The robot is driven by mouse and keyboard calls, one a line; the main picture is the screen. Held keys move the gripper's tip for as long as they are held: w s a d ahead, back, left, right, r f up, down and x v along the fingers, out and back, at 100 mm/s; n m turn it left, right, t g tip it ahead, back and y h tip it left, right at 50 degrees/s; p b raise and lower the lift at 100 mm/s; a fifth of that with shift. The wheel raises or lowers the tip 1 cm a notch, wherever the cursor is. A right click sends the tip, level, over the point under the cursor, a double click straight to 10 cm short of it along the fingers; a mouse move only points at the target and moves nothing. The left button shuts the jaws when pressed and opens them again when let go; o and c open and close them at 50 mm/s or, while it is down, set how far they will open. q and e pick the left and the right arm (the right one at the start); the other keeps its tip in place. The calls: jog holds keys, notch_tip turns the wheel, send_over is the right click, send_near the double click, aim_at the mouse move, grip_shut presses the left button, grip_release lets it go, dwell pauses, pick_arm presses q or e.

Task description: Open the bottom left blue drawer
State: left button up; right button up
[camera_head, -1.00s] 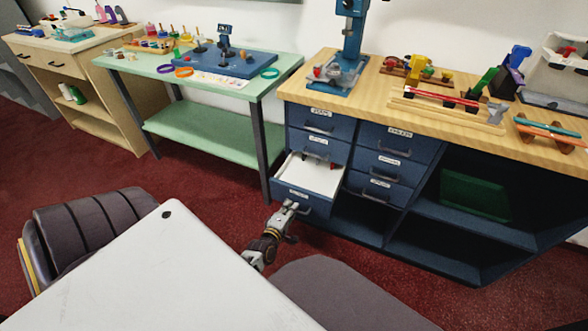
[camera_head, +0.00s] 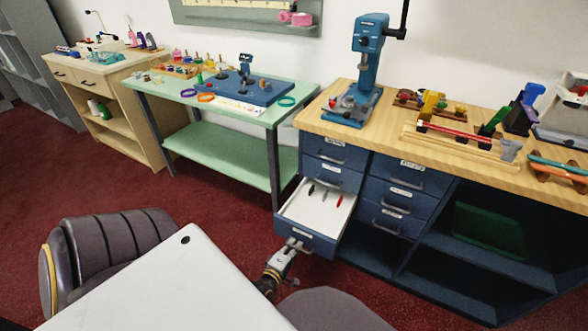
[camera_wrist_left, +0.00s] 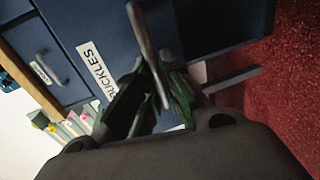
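The bottom left blue drawer (camera_head: 308,238) stands pulled out from the blue cabinet, its white inside showing a few small dark and red items. My left gripper (camera_head: 293,246) is at its front, by the handle. In the left wrist view the drawer handle (camera_wrist_left: 146,35) is a grey bar running between the two dark green fingers (camera_wrist_left: 155,95), which look closed around it. A label reading BUCKLES (camera_wrist_left: 98,72) is beside the fingers there. My right gripper is not in view.
Other blue drawers (camera_head: 405,190) in the cabinet are shut. A white table (camera_head: 170,280) and dark chairs (camera_head: 105,250) stand close in front. A green table (camera_head: 220,155) is left of the cabinet. Red floor (camera_head: 225,205) is free between them.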

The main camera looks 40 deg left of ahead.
pick_arm(q)
jog(key=o, duration=0.4)
jog(key=shift+o, duration=0.2)
jog(key=v, duration=1.2)
dwell(0.4)
jog(key=shift+d, duration=0.15)
dwell(0.5)
